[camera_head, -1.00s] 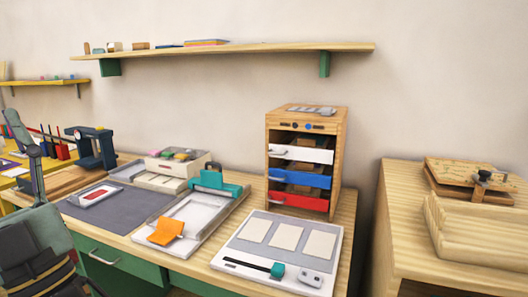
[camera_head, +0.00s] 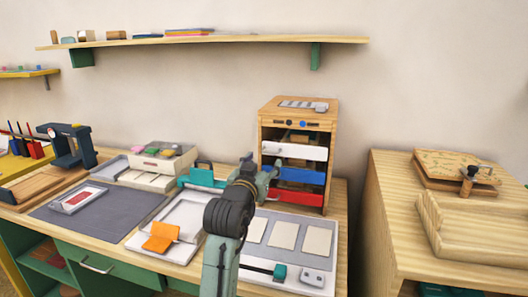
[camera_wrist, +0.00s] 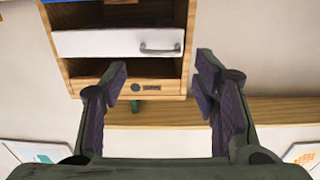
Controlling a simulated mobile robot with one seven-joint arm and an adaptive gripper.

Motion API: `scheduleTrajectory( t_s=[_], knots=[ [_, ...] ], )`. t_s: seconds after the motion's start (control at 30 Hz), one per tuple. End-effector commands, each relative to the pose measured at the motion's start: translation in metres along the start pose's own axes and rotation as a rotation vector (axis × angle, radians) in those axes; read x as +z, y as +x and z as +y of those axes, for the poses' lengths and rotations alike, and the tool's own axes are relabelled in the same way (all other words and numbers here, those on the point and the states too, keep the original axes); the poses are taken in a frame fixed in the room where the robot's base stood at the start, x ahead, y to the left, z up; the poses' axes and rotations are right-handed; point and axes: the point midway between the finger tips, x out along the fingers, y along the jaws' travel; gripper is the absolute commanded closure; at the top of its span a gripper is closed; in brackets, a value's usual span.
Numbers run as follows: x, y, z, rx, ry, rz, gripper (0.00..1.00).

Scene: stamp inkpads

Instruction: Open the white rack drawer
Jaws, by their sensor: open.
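The white drawer (camera_head: 303,153) is the top one in a wooden rack (camera_head: 330,150) on the table, above a blue drawer (camera_head: 305,176) and a red one (camera_head: 298,196). In the wrist view, which looks upside down, the white drawer front (camera_wrist: 100,44) carries a grey handle (camera_wrist: 160,49) toward its right. My gripper (camera_wrist: 162,72) is open and empty, with the handle seen between its fingertips. In the head view my gripper (camera_head: 262,176) is in front of the rack's left side. Contact with the handle is not visible.
A white board with several pale cards (camera_head: 285,236) lies before the rack. A tray with an orange card (camera_head: 160,236) and a teal tool (camera_head: 200,178) is to the left. A wooden cabinet (camera_head: 385,225) stands right. A long shelf (camera_head: 220,40) runs above.

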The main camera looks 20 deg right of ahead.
Motion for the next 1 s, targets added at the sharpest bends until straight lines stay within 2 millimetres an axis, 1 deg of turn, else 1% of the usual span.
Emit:
scheduleTrajectory(
  t_s=[0.03,0.2,0.3,0.4,0.53,0.77,1.0],
  knots=[
    [-0.003,0.011,0.001,0.001,0.000,-0.002,0.45],
    [-0.003,0.041,0.000,-0.001,0.000,0.001,0.45],
    [-0.003,0.054,-0.001,-0.002,0.000,0.001,0.45],
    [-0.002,0.061,-0.001,-0.003,0.000,0.001,0.45],
    [-0.002,0.066,-0.001,-0.003,0.001,0.003,0.45],
    [-0.001,0.066,-0.001,-0.003,0.001,0.003,0.46],
    [-0.001,0.065,-0.002,-0.004,0.001,0.003,0.62]
  ],
)
